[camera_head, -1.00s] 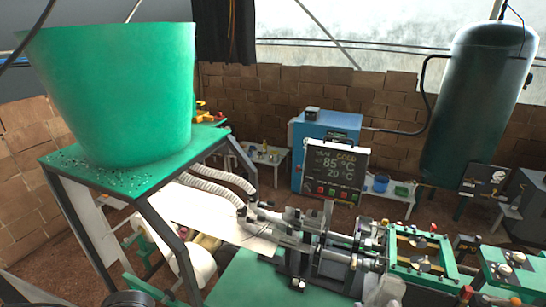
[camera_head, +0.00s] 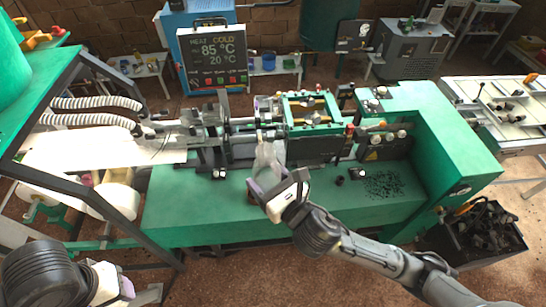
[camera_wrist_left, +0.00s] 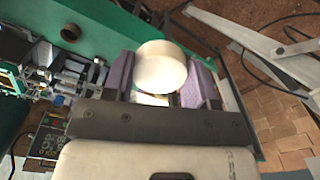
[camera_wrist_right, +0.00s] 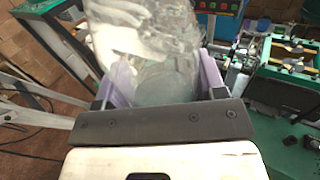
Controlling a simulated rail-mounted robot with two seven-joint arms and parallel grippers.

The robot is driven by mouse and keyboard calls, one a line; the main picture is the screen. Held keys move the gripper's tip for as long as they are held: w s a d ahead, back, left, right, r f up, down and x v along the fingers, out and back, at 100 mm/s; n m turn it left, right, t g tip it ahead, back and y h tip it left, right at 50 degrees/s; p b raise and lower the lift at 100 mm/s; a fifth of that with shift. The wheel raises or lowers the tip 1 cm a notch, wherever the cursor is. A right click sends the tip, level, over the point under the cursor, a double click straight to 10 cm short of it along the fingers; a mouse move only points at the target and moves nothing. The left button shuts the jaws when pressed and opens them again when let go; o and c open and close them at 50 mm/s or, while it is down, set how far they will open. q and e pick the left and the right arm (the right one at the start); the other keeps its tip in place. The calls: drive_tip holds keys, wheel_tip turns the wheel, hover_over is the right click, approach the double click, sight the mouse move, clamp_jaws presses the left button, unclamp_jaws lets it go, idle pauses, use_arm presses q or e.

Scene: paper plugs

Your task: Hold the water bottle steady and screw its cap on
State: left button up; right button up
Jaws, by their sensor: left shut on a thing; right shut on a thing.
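A clear, see-through water bottle (camera_head: 267,160) is held by my right gripper (camera_head: 264,194) in front of the green machine. The bottle (camera_wrist_right: 150,40) fills the upper middle of the right wrist view, between purple finger pads closed on its sides. A round white cap (camera_wrist_left: 160,66) is between the purple pads of my left gripper (camera_wrist_left: 158,82) in the left wrist view. In the head view my left gripper (camera_head: 122,288) is low at the left, well apart from the bottle; the cap cannot be made out there. The bottle's mouth is not clear to see.
The green machine bench (camera_head: 210,205) spans the middle, with a display (camera_head: 212,55) behind it. A black bin of dark scraps (camera_head: 485,232) stands at the right. A white paper roll (camera_head: 115,200) is at the left. Floor shows in front.

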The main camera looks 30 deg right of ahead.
drive_tip(key=a+f+n+g+y, duration=0.4)
drive_tip(key=a+f+n+y, duration=0.2)
drive_tip(key=a, duration=0.5)
wheel_tip(320, 180, down, 2)
drive_tip(key=shift+s+f+y, duration=0.1)
drive_tip(key=shift+s+y, duration=0.25)
drive_tip(key=shift+y, duration=0.85)
drive_tip(key=shift+a, duration=0.1)
use_arm(q)
drive_tip(key=shift+w+r, duration=0.1)
drive_tip(key=shift+r, duration=0.1)
drive_tip(key=w+d+r+m, duration=0.3)
drive_tip(key=d+r, duration=0.9)
drive_tip(key=d, duration=0.5)
drive_tip(key=w+d+f+n, duration=0.1)
drive_tip(key=w+d+n, duration=0.3)
drive_tip(key=d, duration=0.4)
drive_tip(key=shift+w+d+f+n, duration=0.2)
drive_tip(key=shift+f+n, duration=0.15)
drive_tip(key=shift+n, duration=0.45)
